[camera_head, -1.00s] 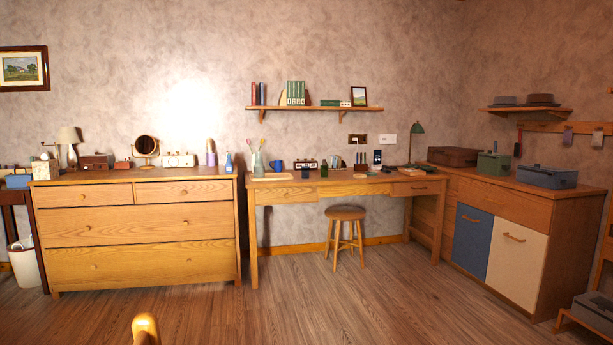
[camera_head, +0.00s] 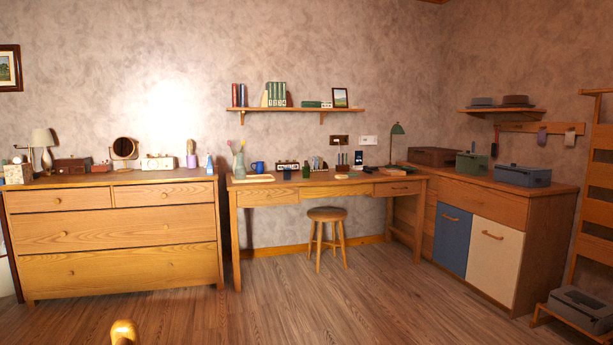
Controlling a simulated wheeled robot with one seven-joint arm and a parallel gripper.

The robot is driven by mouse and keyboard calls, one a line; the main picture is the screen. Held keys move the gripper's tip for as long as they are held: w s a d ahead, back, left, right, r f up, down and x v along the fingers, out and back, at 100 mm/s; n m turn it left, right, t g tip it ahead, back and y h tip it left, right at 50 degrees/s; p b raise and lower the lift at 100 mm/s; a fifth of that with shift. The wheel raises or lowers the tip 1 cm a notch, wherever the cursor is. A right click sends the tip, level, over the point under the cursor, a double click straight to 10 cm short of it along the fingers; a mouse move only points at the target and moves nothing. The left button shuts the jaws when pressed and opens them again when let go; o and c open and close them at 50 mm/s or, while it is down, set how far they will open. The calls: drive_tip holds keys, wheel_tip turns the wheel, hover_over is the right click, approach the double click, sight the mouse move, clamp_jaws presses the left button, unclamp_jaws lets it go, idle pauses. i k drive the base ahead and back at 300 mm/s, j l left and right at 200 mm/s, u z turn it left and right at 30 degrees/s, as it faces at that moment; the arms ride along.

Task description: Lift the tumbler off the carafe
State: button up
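I cannot make out a carafe with a tumbler on it for certain at this distance. A pale greenish vessel (camera_head: 239,163) with stems in it stands at the left end of the desk. A purple upright object (camera_head: 191,155) and a small blue bottle-like object (camera_head: 210,164) stand at the right end of the dresser top. Small dark items (camera_head: 306,170) stand mid-desk. My gripper is not in view.
A wooden dresser (camera_head: 120,233) stands left, a desk (camera_head: 262,196) in the middle with a stool (camera_head: 327,215) before it, and a cabinet (camera_head: 492,249) right. Open floor lies between.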

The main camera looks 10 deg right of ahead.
sight(239, 156)
drive_tip(key=i+u, duration=0.2)
drive_tip(key=i, duration=2.55)
drive_tip(key=i+z, duration=0.1)
drive_tip(key=i, duration=0.6)
drive_tip(key=i+j+z, duration=0.1)
drive_tip(key=i, duration=0.6)
drive_tip(key=i+j, duration=0.25)
drive_tip(key=i, duration=0.45)
drive_tip(key=l+z, duration=0.05)
